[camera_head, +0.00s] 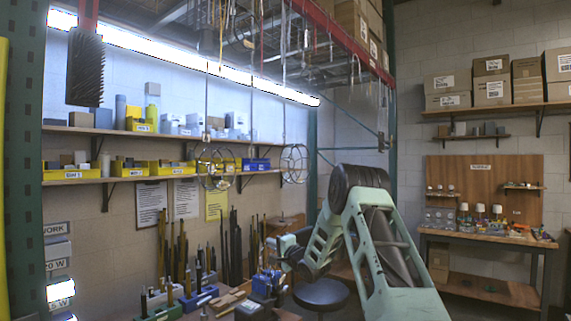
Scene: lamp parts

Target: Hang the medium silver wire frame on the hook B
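A round wire frame (293,163) hangs from a long thin rod at the middle of the picture. Another wire frame (215,170), or a few overlapping ones, hangs from a rod further left. I cannot tell which of them is the medium silver one. Several thin rods and hooks (283,60) hang from the overhead rack. No letter B is readable on any of them. My pale green arm reaches left from the lower right. My gripper (272,243) is at its far end, below the hanging frames and apart from them. Its fingers are too small to make out.
A workbench with tools, blue clamps and upright rods (235,250) lies below the gripper. Shelves with yellow bins (85,173) line the left wall. A dark stool (321,294) stands beside my arm. A wooden bench (485,240) with small parts is at the right.

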